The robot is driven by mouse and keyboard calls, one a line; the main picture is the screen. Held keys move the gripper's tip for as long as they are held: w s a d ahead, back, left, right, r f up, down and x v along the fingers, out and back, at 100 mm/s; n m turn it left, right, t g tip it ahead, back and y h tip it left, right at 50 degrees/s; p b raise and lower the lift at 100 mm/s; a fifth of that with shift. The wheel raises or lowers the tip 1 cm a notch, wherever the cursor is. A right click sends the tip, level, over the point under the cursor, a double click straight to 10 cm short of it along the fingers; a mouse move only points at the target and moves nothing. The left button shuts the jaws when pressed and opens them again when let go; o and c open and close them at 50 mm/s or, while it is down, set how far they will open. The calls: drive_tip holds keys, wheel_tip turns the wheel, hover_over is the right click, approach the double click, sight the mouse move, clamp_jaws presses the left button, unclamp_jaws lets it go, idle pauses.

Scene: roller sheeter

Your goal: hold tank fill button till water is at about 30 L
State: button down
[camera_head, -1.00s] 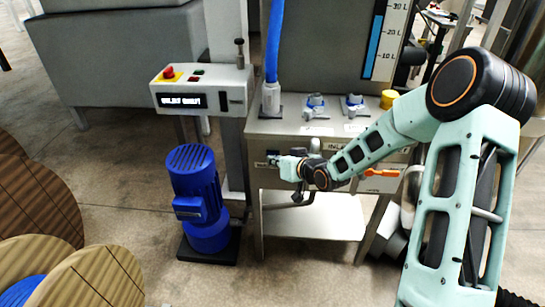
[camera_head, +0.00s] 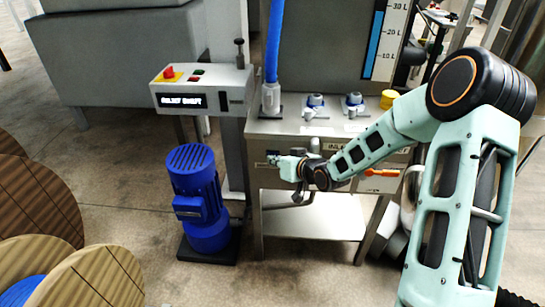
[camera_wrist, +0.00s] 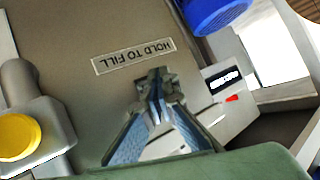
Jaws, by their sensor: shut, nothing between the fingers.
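The tank (camera_head: 320,45) stands at the top of the head view. Its level gauge (camera_head: 376,45) shows a blue column with its top a little below the 30 L mark. The "HOLD TO FILL" label (camera_wrist: 134,58) shows upside down on the panel in the wrist view. My gripper (camera_wrist: 157,80) is shut with its fingertips at the panel just beside this label. The fill button is hidden behind the fingertips, so I cannot see how far it is pressed. In the head view my gripper (camera_head: 274,160) is at the front of the steel stand (camera_head: 256,205).
A yellow cap (camera_wrist: 19,136) is beside the label. A blue motor (camera_head: 200,200), a control box (camera_head: 203,90) and wooden reels (camera_head: 105,275) are at the left.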

idle(0.6)
drive_tip(key=shift+s, duration=0.9)
drive_tip(key=shift+s, duration=0.1)
drive_tip(key=s+b, duration=0.1)
drive_tip(key=s, duration=0.3)
drive_tip(key=shift+s+a, duration=0.1)
drive_tip(key=shift+s, duration=0.3)
